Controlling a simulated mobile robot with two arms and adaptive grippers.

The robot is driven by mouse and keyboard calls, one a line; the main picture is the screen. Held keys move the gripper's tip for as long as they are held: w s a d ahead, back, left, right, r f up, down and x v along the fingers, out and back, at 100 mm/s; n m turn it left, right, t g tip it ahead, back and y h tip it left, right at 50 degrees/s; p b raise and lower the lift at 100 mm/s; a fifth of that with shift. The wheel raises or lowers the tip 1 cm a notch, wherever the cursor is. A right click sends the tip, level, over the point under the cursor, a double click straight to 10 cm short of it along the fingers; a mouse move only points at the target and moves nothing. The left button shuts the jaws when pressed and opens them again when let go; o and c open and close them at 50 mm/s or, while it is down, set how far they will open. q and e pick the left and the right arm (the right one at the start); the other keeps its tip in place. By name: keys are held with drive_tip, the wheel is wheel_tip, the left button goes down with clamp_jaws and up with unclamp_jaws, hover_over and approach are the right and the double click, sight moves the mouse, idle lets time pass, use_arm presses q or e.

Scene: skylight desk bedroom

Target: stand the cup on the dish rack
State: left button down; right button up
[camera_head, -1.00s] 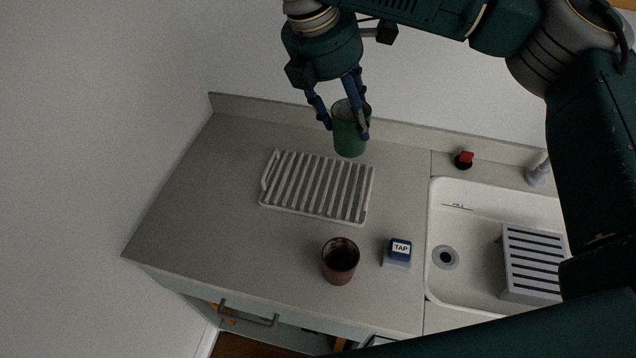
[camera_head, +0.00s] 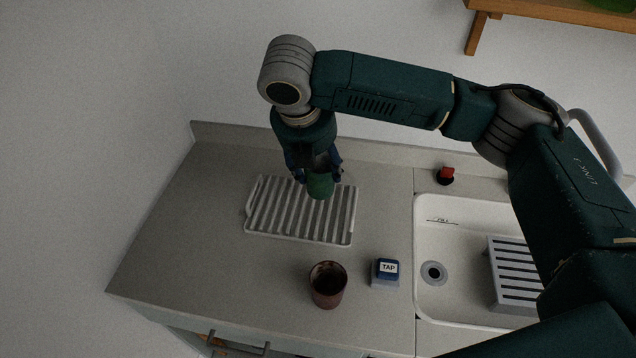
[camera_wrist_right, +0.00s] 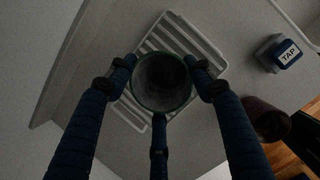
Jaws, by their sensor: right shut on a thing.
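A green cup (camera_head: 320,186) is held in my right gripper (camera_head: 313,178), whose fingers are closed around it. The cup is over the back right part of the white slatted dish rack (camera_head: 262,222); I cannot tell whether its base touches the slats. In the right wrist view the cup (camera_wrist_right: 162,82) shows its open, empty mouth between the fingers of the gripper (camera_wrist_right: 165,80), with the rack (camera_wrist_right: 205,47) beneath. My left gripper is not in view.
A brown cup (camera_head: 328,286) stands in front of the rack, beside a blue block marked TAP (camera_head: 386,272). To the right is a sink (camera_head: 428,302) with a slatted grey rack (camera_head: 512,262) in it. A red knob (camera_head: 446,175) is behind the sink. The left counter (camera_head: 175,240) is clear.

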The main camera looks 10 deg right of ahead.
sight(318, 187)
drive_tip(key=shift+f+p, duration=0.35)
drive_tip(key=shift+f, duration=2.9)
drive_tip(key=shift+f, duration=0.1)
drive_tip(key=o, duration=1.4)
drive_tip(key=b+v, duration=0.1)
drive_tip(key=v, duration=1.1)
